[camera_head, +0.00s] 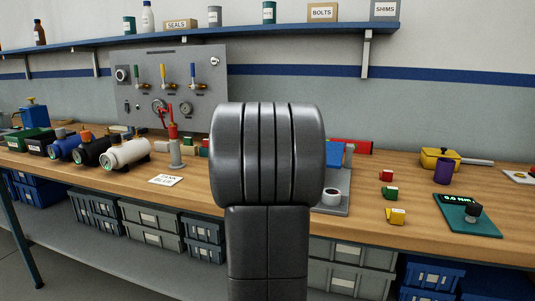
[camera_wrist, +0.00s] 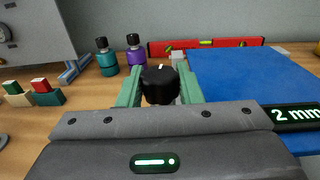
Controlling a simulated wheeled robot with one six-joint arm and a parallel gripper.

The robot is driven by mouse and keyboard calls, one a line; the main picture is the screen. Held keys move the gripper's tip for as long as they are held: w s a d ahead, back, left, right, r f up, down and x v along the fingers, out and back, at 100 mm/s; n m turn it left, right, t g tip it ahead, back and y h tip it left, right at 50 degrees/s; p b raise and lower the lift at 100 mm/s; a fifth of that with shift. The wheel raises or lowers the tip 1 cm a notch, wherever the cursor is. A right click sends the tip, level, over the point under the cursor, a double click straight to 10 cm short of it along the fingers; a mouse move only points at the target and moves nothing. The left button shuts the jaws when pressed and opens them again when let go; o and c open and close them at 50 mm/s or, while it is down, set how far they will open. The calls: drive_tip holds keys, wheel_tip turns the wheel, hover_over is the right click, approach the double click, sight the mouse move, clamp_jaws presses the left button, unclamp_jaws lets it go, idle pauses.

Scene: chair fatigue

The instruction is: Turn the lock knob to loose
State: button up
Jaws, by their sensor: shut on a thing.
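The lock knob (camera_wrist: 160,88) is a round black knob with a short white mark on its top, in the middle of the wrist view. The green fingers of my gripper (camera_wrist: 160,77) stand on either side of it and are shut on it. The white mark points roughly away from me. I cannot read any loose or lock label. What the knob is mounted on is hidden behind my gripper body. In the head view my dark arm link blocks my gripper and the knob.
A large blue panel (camera_wrist: 240,82) lies right of the knob, near a "2 mm" display (camera_wrist: 297,114). Teal (camera_wrist: 106,58) and purple (camera_wrist: 135,55) bottles and a red level (camera_wrist: 205,45) stand behind. Small coloured blocks (camera_wrist: 32,95) lie left. A wall shelf (camera_head: 200,34) runs above the bench.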

drive_tip(key=shift+f+n+y+b, duration=0.25)
drive_tip(key=shift+n+y+b, duration=0.65)
drive_tip(key=shift+b, duration=2.85)
drive_tip(key=shift+r+t+y+b, duration=0.3)
drive_tip(key=shift+y+b, duration=0.4)
drive_tip(key=shift+b, duration=0.55)
drive_tip(key=o, duration=1)
drive_tip(key=s, duration=0.4)
drive_tip(key=s+a, duration=0.1)
drive_tip(key=s, duration=0.8)
drive_tip(key=shift+s+a, duration=0.2)
drive_tip(key=shift+s, duration=0.15)
